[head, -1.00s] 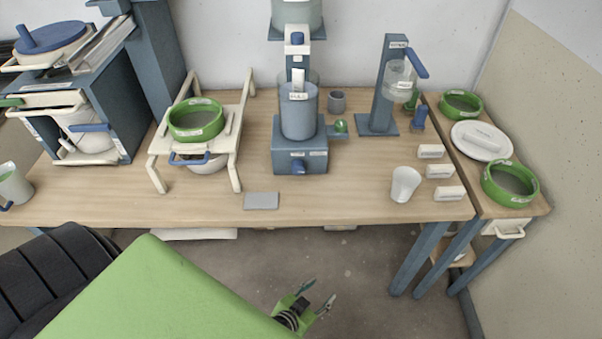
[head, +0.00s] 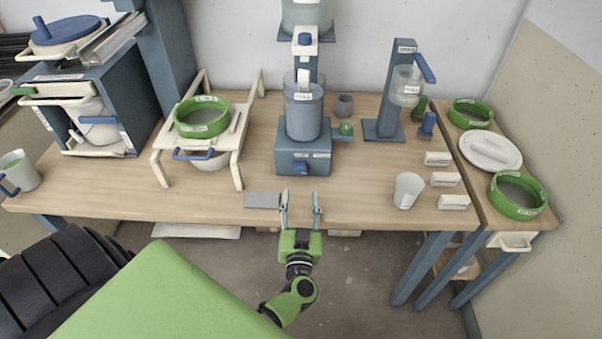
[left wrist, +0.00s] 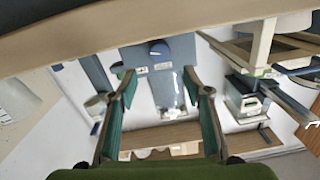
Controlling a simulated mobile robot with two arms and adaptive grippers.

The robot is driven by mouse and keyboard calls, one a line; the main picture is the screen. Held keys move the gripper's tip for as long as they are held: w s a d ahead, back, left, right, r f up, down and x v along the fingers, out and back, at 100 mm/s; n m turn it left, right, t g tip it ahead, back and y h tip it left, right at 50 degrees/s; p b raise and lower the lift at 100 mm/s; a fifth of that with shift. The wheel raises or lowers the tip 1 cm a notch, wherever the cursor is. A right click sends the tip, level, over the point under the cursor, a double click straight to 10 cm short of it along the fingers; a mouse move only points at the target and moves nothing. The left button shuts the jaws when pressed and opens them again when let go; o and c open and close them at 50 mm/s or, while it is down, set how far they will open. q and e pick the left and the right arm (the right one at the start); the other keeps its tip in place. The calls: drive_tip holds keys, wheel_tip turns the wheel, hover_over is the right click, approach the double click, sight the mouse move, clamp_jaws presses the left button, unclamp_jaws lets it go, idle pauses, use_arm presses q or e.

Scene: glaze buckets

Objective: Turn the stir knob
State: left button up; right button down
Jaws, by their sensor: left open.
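The stir knob (head: 300,168) is a small blue knob low on the front of the blue mixer base (head: 318,158). It also shows in the left wrist view (left wrist: 158,48), where the picture is upside down. A blue-grey bucket (head: 304,118) stands on the base. My left gripper (head: 301,203) is open and empty at the table's front edge, in front of the knob and apart from it. In the left wrist view its two fingers (left wrist: 160,82) stand wide, with the knob beyond and between them. My right gripper is not in view.
A flat grey plate (head: 263,200) lies just left of my left gripper. A white cup (head: 408,190) and small labelled blocks (head: 444,180) stand to the right. A white rack (head: 238,170) with a green ring (head: 201,118) is at left. The table between gripper and base is clear.

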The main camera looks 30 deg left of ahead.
sight(301, 171)
use_arm(q)
drive_tip(key=x, duration=1)
drive_tip(key=c, duration=1.1)
